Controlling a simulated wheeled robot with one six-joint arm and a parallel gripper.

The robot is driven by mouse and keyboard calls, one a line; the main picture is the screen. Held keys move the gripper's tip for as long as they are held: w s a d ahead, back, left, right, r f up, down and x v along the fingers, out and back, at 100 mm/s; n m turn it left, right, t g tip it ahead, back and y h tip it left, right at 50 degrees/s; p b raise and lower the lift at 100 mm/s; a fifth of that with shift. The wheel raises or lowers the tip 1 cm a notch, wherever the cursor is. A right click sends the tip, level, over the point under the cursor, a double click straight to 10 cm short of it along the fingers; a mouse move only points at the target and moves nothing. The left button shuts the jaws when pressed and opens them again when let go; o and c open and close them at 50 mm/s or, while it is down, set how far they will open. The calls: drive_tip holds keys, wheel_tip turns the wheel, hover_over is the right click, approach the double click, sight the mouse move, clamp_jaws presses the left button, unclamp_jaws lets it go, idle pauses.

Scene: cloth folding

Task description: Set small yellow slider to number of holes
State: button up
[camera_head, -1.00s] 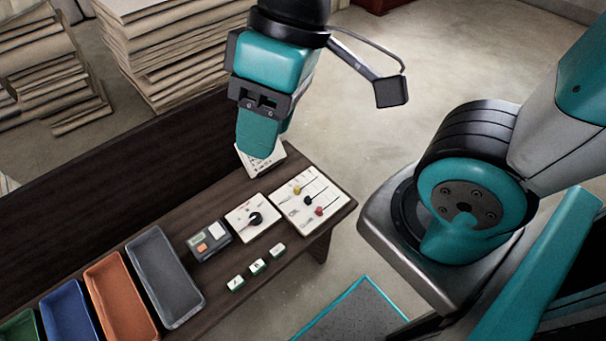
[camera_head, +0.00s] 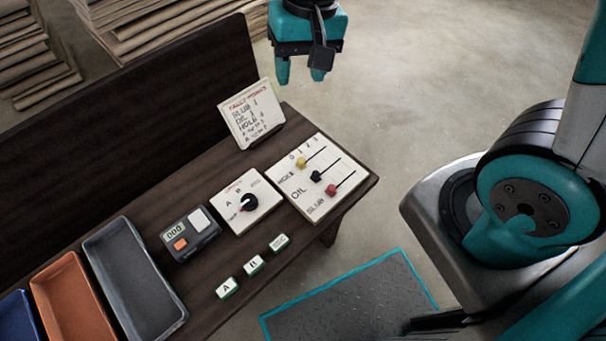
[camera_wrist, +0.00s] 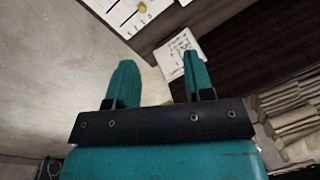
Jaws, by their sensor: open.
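A white slider panel (camera_head: 325,201) lies at the right end of the dark table. It has three slots with a yellow knob (camera_head: 301,163), a black knob (camera_head: 316,176) and a red knob (camera_head: 331,190), labelled HOLE, OIL and SLUB; all three sit at the left part of their slots. The yellow knob also shows at the top of the wrist view (camera_wrist: 145,9). A white card (camera_head: 251,113) stands behind the panel with lines for slub, oil and hole; the hole number is too blurred to read surely. My gripper (camera_head: 301,76) is open and empty, beyond the table's far right corner.
A dial panel (camera_head: 245,201) with a black knob, a small counter device (camera_head: 190,235) reading 000, and lettered blocks (camera_head: 253,263) lie left of the slider panel. Grey (camera_head: 175,313) and orange (camera_head: 65,270) trays stand further left. A dark back board (camera_head: 130,120) rises behind.

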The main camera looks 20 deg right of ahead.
sight(301, 160)
drive_tip(key=w+f+m+b, duration=0.1)
drive_tip(key=f+b, duration=0.2)
drive_tip(key=f, duration=0.7)
drive_tip(key=w+d+f+m+h+b, duration=0.1)
drive_tip(key=f+b, duration=0.3)
drive_tip(key=f, duration=0.7)
drive_tip(key=w+d+f+m+b, duration=0.1)
drive_tip(key=w+f+m+b, duration=0.1)
drive_tip(key=f, duration=0.8)
drive_tip(key=shift+w+d+f+h+b, duration=0.1)
drive_tip(key=shift+w+f+h+b, duration=0.3)
drive_tip(key=shift+b, duration=0.45)
drive_tip(key=shift+w, duration=0.1)
clamp_jaws()
